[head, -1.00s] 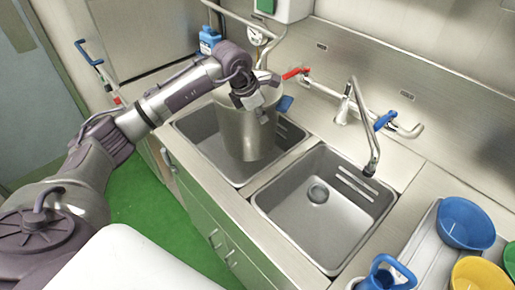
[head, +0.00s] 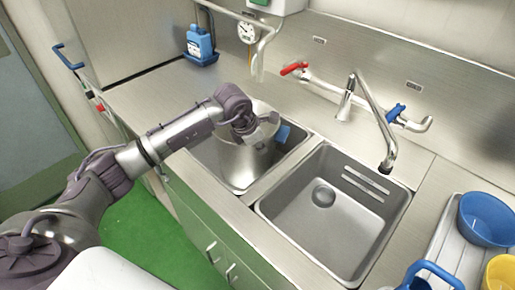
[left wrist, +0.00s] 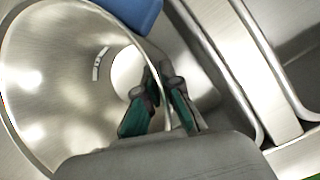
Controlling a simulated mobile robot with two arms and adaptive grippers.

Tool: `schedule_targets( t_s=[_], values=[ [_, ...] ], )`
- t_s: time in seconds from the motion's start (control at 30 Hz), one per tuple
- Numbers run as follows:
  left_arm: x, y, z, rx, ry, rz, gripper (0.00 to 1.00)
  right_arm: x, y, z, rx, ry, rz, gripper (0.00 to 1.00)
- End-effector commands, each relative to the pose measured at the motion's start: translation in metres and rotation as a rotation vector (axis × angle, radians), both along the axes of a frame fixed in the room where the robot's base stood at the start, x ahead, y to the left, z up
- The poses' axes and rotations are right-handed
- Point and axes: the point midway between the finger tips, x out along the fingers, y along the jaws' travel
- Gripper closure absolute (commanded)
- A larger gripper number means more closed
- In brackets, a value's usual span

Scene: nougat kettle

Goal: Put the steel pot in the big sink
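The steel pot (head: 235,165) is a tall shiny cylinder inside the left sink basin (head: 207,152), low between its walls. I cannot tell whether its base touches the floor. My left gripper (head: 262,128) is at the pot's rim. In the left wrist view the fingers (left wrist: 160,85) close on the rim, one inside the pot and one outside. The pot's round opening (left wrist: 75,75) fills the left of that view. The right sink basin (head: 320,215) is empty, with a round drain. The pot and arm hide much of the left basin. My right gripper is not seen.
A blue object (head: 283,133) is beside the pot at the basin's back. A faucet (head: 385,150) hangs over the right basin. A red-handled tap (head: 295,68) and blue bottle (head: 200,42) are behind. A tray (head: 448,235) with bowls is at the right.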

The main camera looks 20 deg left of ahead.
Motion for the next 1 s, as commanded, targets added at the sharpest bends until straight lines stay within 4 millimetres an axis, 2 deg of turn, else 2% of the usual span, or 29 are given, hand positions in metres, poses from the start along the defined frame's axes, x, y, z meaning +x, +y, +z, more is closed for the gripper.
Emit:
schedule_targets(
  t_s=[0.27,0.3,0.43,0.77,0.87,1.0],
  values=[
    [0.0,0.0,-0.003,0.001,-0.001,-0.001,1.0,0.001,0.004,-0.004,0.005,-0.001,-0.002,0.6],
    [-0.001,0.0,-0.004,0.001,0.004,0.0,0.91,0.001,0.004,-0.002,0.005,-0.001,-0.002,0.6],
    [-0.001,0.0,-0.004,0.001,0.006,-0.001,0.7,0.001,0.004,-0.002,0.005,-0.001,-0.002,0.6],
    [-0.001,0.0,-0.001,0.001,0.004,0.0,0.69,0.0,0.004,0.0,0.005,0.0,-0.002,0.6],
    [-0.002,0.002,0.005,0.001,0.003,0.0,0.69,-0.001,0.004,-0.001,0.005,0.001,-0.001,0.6],
    [-0.011,0.006,0.027,0.002,0.0,-0.001,0.69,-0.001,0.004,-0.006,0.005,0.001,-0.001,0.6]
  ],
)
